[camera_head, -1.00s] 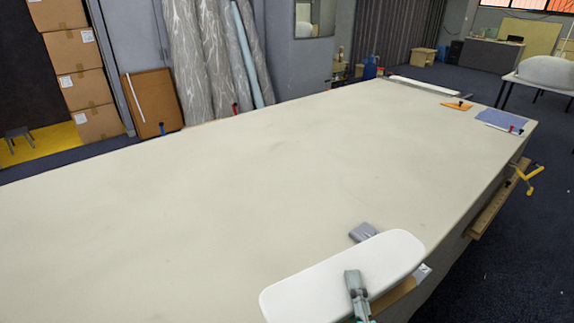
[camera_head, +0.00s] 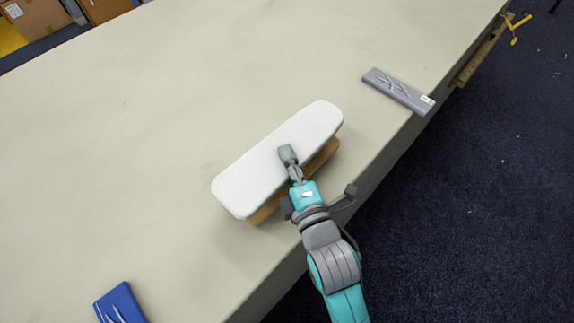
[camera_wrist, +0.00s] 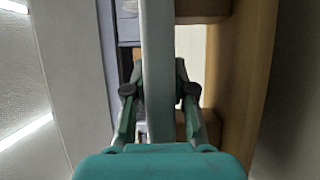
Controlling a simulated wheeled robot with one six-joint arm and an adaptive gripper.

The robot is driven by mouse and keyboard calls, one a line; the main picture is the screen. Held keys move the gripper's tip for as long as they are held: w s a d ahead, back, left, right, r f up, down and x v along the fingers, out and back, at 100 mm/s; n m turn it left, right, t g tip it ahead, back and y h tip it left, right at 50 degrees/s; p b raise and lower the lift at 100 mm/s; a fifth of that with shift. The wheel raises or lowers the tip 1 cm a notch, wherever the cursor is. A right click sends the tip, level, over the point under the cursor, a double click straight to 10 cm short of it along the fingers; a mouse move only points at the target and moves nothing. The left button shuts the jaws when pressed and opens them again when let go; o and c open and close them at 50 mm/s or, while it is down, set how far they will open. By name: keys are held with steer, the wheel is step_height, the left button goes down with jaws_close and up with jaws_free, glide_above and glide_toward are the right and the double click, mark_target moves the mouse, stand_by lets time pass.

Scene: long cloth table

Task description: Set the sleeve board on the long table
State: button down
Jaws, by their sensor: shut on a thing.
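The sleeve board (camera_head: 262,172) has a long white padded top and a wooden base (camera_head: 264,212) under it. In the head view it lies slantwise over the near edge area of the long table (camera_head: 180,110). My gripper (camera_head: 289,158) is shut on the board's near long side, around the middle. In the wrist view my gripper (camera_wrist: 157,95) is at the centre, with the pale top (camera_wrist: 75,80) on the left and the wooden part (camera_wrist: 248,80) on the right. I cannot tell whether the base touches the cloth.
A grey flat piece (camera_head: 398,91) lies at the table's edge to the upper right. A blue piece (camera_head: 120,303) lies at the lower left. The cloth beyond the board is clear. A yellow-handled clamp (camera_head: 515,28) sticks out at the far edge.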

steer(key=shift+f, duration=1.35)
steer(key=shift+d+f, duration=0.1)
steer(key=shift+f, duration=0.05)
steer(key=c, duration=1)
jaws_free()
steer(key=shift+f, duration=0.1)
steer(key=shift+o, duration=0.2)
steer(key=shift+r, duration=0.2)
steer(key=v, duration=1.2)
steer(key=shift+d, duration=0.1)
